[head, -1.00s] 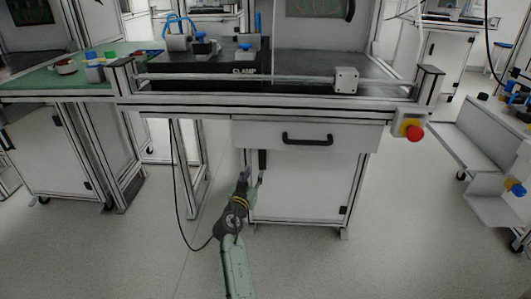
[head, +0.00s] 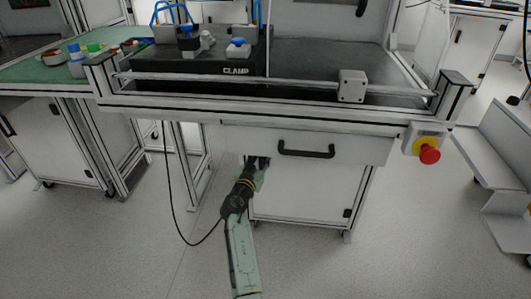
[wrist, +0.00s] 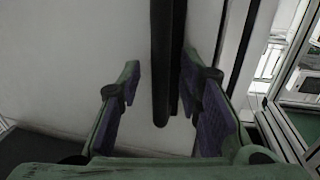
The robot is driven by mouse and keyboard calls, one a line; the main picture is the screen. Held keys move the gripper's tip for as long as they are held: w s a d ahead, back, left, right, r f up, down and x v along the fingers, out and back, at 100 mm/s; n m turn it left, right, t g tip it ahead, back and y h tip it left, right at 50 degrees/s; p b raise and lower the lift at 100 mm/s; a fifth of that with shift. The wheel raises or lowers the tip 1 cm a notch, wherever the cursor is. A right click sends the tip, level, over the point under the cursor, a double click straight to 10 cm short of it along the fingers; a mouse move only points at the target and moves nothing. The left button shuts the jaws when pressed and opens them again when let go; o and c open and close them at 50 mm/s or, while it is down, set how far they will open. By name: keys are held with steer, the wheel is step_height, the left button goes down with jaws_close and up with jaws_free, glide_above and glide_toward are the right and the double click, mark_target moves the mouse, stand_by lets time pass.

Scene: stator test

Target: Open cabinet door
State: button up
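The white cabinet door (head: 305,198) sits under the workbench, below a drawer, and looks closed. Its black vertical handle (wrist: 161,65) shows in the wrist view, running down from the top edge between my two fingers. My gripper (wrist: 162,105) is open, with one purple-padded finger on each side of the handle's lower end and a gap to the left finger. I cannot tell how deep the handle lies between the fingers. In the head view my gripper (head: 257,161) is at the door's upper left and hides the handle.
The drawer above has a black horizontal handle (head: 306,149). A red emergency button (head: 429,154) sticks out at the bench's right corner. A black cable (head: 170,190) hangs left of my arm. The floor in front of the door (head: 310,265) is clear.

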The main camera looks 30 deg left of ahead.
stand_by(0.3)
jaws_close()
stand_by(0.7)
